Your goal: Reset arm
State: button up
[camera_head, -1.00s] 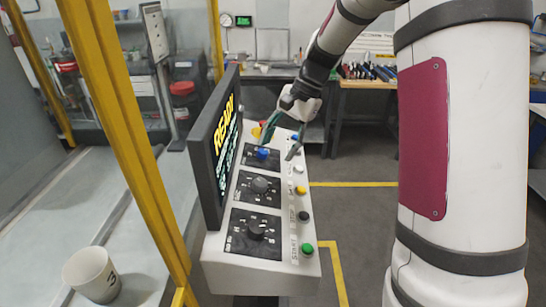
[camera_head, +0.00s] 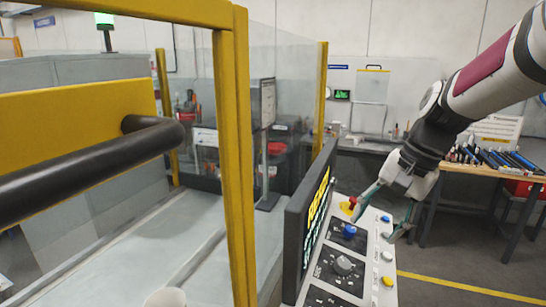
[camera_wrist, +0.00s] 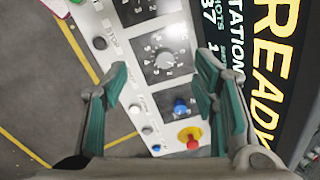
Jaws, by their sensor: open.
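My gripper (camera_head: 376,226) hangs at the end of my arm over the far end of the control console (camera_head: 374,268). Its two green-padded fingers are spread apart with nothing between them. In the wrist view, my gripper (camera_wrist: 162,68) is above the console face, its fingers on either side of the dials. A blue knob (camera_head: 349,231) and a red-topped button on a yellow base (camera_wrist: 190,137) are near the fingers. I cannot tell whether a fingertip touches the console.
A dark screen (camera_head: 311,222) with yellow "READY" text stands along the console's left side. A yellow-framed enclosure (camera_head: 240,150) with a black bar handle (camera_head: 90,160) fills the left. A cup (camera_head: 166,297) is cut off at the bottom. A workbench (camera_head: 490,171) stands behind right.

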jog(key=s+a+r+n+t+h, duration=0.1)
jog(key=s+n, duration=0.3)
jog(key=s, duration=0.5)
jog(key=s+a+r+n+t+h, duration=0.1)
jog(key=s+r+n+t+h, duration=0.1)
jog(key=s, duration=0.8)
jog(key=shift+s+a+r+n+t, duration=0.2)
jog(key=shift+n+t, duration=0.4)
jog(key=shift+n, duration=0.4)
